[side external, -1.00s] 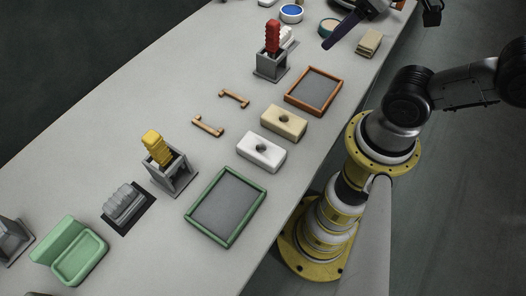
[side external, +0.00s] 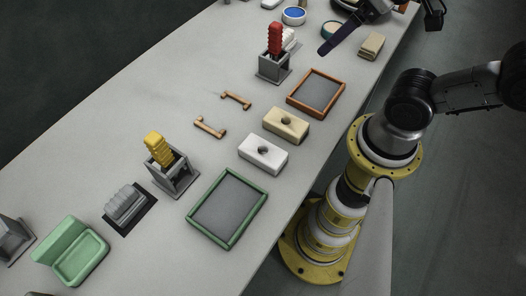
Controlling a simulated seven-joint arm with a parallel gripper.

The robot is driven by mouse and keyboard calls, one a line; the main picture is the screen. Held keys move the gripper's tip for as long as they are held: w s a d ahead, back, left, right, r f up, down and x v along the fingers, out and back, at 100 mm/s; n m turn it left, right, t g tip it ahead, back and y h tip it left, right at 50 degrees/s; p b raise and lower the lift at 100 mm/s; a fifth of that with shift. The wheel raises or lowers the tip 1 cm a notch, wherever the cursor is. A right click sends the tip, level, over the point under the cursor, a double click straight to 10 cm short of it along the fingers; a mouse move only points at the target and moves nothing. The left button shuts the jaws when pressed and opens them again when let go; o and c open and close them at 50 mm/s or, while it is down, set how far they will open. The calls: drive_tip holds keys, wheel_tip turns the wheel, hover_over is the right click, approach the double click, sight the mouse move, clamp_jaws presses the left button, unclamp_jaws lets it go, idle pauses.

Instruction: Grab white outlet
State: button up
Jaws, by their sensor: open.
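A white block (side external: 258,158) with a round hole in its top lies on the table, just in front of a similar cream block (side external: 283,130). It is the clearest match for the white outlet. A white ribbed piece (side external: 290,38) also shows, partly hidden behind a red ribbed piece (side external: 275,38) in a grey holder. My gripper (side external: 372,10) is at the top right, cut off by the top edge and well away from the white block. It is open, and I see nothing held in it. Its fingertips are not clearly visible.
A green-framed tray (side external: 254,214) and an orange-framed tray (side external: 341,98) flank the blocks. A yellow ribbed piece (side external: 158,147) stands in a grey holder (side external: 181,181). Two orange handles (side external: 209,127) lie nearby. A green open box (side external: 92,269) is lower left.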

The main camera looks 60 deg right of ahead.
drive_tip(key=w+a+m, duration=0.2)
drive_tip(key=w, duration=0.3)
drive_tip(key=n+g, duration=0.3)
drive_tip(key=g, duration=0.3)
hover_over(263, 150)
drive_tip(key=a, duration=0.1)
wheel_tip(263, 150, down, 13)
drive_tip(key=f, duration=0.8)
drive_tip(key=s+f, duration=0.1)
drive_tip(key=f, duration=0.4)
drive_tip(key=shift+a, duration=0.15)
drive_tip(key=shift+w, duration=0.1)
clamp_jaws()
